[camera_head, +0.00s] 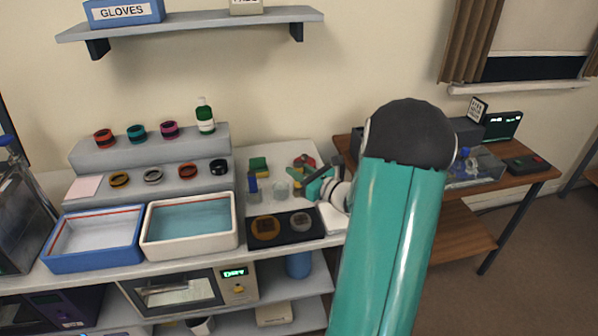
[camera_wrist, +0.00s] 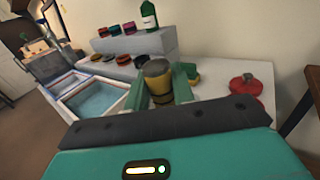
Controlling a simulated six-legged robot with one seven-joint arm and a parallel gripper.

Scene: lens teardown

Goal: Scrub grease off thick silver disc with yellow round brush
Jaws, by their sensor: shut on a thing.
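My gripper (camera_head: 316,182) is over the right part of the white bench. In the wrist view its two green fingers (camera_wrist: 160,84) are shut on a round brush (camera_wrist: 158,88), yellow in the middle with a dark, greyish end. The brush is not clearly visible in the head view. A thick silver disc (camera_head: 300,222) lies on a black mat (camera_head: 282,238) in front of my gripper, beside a brass-coloured disc (camera_head: 265,227). The brush is apart from the silver disc. Grease on the disc is too small to make out.
Blue-rimmed tray (camera_head: 95,268) and cream tray (camera_head: 232,240) of liquid stand left of the mat. A stepped grey stand (camera_head: 215,146) holds several coloured rings and a green bottle (camera_head: 205,118). A green-yellow sponge (camera_head: 258,164) and a red item (camera_wrist: 245,88) lie nearby.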

